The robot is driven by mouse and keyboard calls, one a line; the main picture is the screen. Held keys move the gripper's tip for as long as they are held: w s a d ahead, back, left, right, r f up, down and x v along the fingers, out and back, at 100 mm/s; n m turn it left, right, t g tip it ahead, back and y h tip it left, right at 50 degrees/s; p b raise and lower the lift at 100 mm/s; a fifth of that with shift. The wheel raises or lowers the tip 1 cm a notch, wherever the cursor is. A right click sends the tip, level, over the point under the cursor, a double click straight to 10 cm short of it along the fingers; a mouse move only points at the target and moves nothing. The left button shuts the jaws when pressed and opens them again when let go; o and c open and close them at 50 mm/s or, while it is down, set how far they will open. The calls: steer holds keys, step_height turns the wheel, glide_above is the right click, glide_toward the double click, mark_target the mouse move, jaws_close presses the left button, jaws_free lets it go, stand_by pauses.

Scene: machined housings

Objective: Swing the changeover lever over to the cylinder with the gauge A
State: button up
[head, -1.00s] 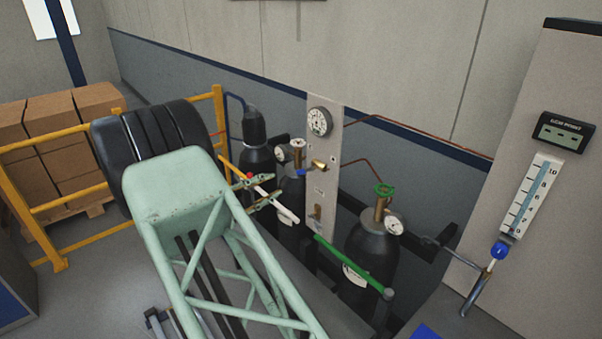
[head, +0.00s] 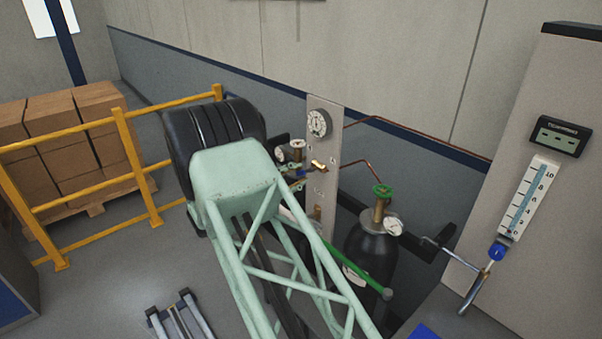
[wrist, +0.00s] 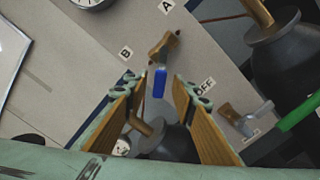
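The changeover lever (wrist: 160,52) is a brass piece with a blue grip on the pale panel (wrist: 105,52). In the head view my arm mostly hides the gripper. Which cylinder gauge is marked A cannot be read.
A black cylinder (head: 368,262) with a green valve and gauge (head: 393,226) stands right of the panel. Another gauge (head: 280,154) shows at the left. A second handle (wrist: 240,120) sits near OFF. A green bar (head: 352,264) crosses in front. Yellow railing (head: 135,165) stands left.

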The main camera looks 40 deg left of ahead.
steer(key=shift+w+d, duration=0.2)
steer(key=shift+w, duration=0.85)
jaws_close()
